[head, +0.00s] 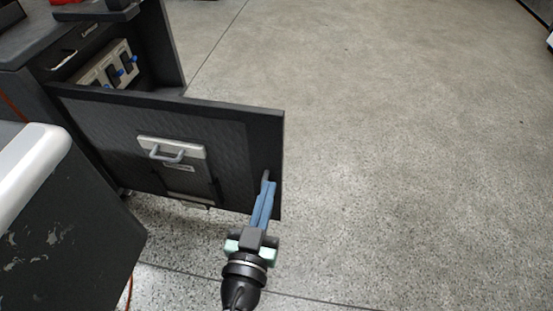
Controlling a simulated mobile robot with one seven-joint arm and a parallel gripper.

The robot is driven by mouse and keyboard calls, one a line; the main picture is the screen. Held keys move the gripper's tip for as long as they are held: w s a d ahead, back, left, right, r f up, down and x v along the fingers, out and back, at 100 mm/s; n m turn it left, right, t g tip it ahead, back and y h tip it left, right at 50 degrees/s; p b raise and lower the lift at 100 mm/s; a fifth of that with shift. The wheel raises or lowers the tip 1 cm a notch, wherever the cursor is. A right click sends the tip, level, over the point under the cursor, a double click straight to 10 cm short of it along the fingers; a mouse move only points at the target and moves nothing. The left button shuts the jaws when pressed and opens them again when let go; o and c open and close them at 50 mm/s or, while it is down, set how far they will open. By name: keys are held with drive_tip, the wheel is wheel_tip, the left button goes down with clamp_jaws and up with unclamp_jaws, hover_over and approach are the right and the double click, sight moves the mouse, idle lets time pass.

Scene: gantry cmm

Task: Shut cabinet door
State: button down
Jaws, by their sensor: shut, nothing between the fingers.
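The dark cabinet door (238,130) stands open, swung out from the cabinet (165,50) at the left. A grey handle (166,156) on a light plate sits near the middle of the face toward me. My gripper (266,176) is shut and empty. Its blue fingers point up at the door's outer right part, with the tips at the face near the free edge. I cannot tell whether the tips touch the door.
Inside the open cabinet is a light panel with blue knobs (121,70). A dark block with a white rounded edge (38,158) stands at the lower left, close to the door. The grey speckled floor (400,150) to the right is clear.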

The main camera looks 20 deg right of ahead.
sight(280, 147)
drive_tip(key=b+x, duration=0.1)
drive_tip(key=x, duration=0.7)
drive_tip(key=shift+w+d+f, duration=0.1)
drive_tip(key=shift+w+d, duration=0.15)
drive_tip(key=shift+w, duration=0.05)
drive_tip(key=shift+w, duration=0.1)
